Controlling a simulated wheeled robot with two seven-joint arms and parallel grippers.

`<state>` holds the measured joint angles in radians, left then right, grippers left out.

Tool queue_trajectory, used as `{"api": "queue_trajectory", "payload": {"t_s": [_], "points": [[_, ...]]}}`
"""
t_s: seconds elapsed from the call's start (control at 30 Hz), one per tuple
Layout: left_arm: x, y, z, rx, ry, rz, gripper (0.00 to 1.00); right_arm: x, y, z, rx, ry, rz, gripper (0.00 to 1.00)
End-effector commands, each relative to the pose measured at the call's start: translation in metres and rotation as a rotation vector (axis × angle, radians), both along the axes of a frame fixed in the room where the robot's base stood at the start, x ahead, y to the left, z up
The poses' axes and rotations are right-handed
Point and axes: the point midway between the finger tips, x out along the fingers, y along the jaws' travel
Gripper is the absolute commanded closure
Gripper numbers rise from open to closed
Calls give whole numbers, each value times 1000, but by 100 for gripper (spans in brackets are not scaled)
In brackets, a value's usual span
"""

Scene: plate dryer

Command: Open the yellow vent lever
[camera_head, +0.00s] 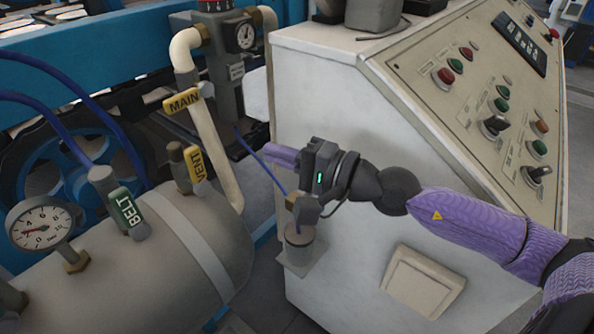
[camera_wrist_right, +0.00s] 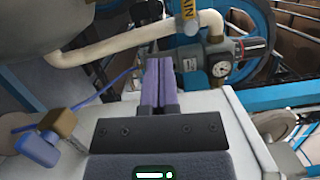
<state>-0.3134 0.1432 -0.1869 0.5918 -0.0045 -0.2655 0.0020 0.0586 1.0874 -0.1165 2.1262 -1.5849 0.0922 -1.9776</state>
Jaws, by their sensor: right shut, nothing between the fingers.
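The yellow vent lever (camera_head: 195,165), marked VENT, stands on a brown-topped valve on the grey tank (camera_head: 150,260) in the head view. My right gripper (camera_head: 268,153) comes in from the right, its purple fingers pointing left toward the vent lever with a clear gap between them. In the right wrist view its fingers (camera_wrist_right: 158,62) are together and empty. I cannot make out the vent lever in the wrist view. My left gripper is not in view.
A yellow MAIN lever (camera_head: 182,100) and a green BELT lever (camera_head: 125,210) are near the vent lever. A cream pipe (camera_head: 212,140) runs down between the vent lever and my gripper. The control cabinet (camera_head: 330,80) stands behind my right arm.

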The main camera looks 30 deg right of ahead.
Motion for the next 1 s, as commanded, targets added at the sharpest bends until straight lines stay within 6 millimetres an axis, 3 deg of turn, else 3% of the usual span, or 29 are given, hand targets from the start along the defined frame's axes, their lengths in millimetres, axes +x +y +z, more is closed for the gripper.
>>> {"api": "queue_trajectory", "payload": {"t_s": [0.03,0.3,0.87,0.93,0.97,1.0], "points": [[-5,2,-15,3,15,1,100,-8,-2,-13,-9,13,8,100],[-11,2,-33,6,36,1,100,-25,-15,-6,3,5,4,100],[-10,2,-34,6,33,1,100,-28,-17,-1,3,2,5,100],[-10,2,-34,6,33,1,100,-29,-19,-1,133,34,-15,100],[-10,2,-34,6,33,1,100,-30,-22,-2,277,71,-36,100],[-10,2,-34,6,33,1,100,-32,-30,-4,568,141,-82,100]]}}
